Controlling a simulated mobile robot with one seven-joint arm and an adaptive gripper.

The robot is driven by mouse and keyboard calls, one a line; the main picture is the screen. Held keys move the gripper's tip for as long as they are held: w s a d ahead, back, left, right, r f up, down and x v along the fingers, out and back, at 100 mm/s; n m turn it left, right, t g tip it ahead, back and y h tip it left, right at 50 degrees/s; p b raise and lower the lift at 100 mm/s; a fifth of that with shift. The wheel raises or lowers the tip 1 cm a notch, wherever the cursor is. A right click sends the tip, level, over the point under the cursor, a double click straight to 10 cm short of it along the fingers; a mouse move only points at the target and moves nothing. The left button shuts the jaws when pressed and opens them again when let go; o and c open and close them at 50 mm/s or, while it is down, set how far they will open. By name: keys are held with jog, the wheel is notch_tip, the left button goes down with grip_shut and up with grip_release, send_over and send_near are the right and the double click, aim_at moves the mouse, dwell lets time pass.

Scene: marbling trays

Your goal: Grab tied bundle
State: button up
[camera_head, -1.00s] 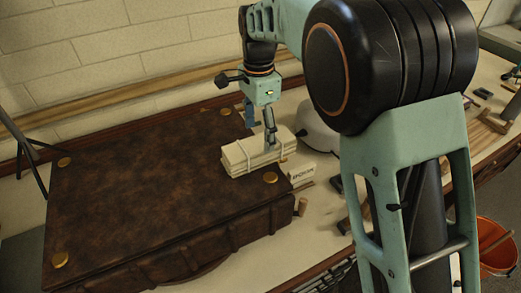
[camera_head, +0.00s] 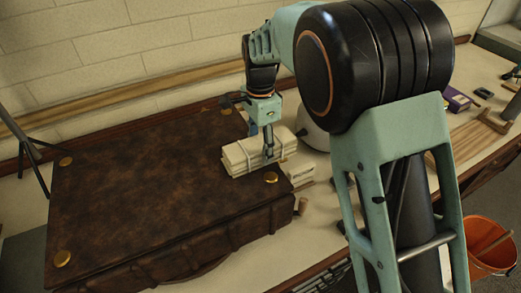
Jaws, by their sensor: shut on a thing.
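The tied bundle (camera_head: 240,158) is a stack of pale, cream sheets or slips bound with light cord. It lies on the right end of a big brown leather-covered case or book (camera_head: 140,180), near its back right corner. My gripper (camera_head: 262,147) points down at the bundle, one finger in front of it and the other toward its far side. It is shut on the bundle, which appears to be still resting on the brown cover. The far finger is partly hidden.
A white rounded object (camera_head: 314,133) and a small pale labelled box (camera_head: 300,173) stand right of the bundle. A small cork-like piece (camera_head: 302,206) lies by the case. An orange bucket (camera_head: 490,245) is at lower right. A dark tripod (camera_head: 30,150) stands at left.

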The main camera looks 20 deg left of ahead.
jog(key=c, duration=0.5)
